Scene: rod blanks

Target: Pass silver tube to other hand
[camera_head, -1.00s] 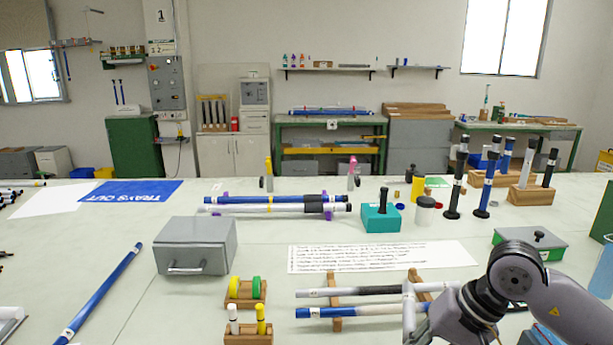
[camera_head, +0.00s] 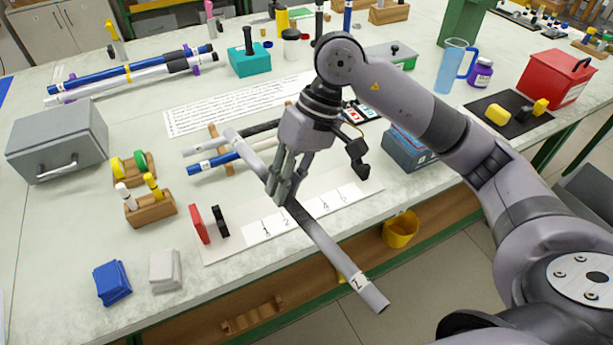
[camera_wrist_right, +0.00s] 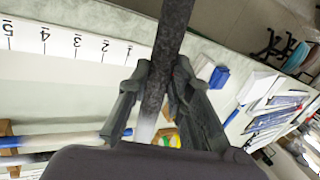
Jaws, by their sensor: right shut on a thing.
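The silver tube (camera_head: 335,255) is grey with a dark mottled middle and a marked band near its lower right end. It slants from the rod rack toward the table's front edge, with its near end out over the floor. My right gripper (camera_head: 281,192) is shut on it around the dark middle part. In the right wrist view the tube (camera_wrist_right: 170,45) runs between the two fingers (camera_wrist_right: 160,95) of this gripper. My left gripper is in neither current view.
A wooden rack (camera_head: 228,168) holds a blue rod and a grey-black rod behind the tube. A numbered strip (camera_head: 265,231) lies below the gripper. Red and black plates (camera_head: 198,224), blue cards (camera_head: 112,282) and a grey box (camera_head: 60,140) stand left. A yellow bucket (camera_head: 401,230) hangs at the front.

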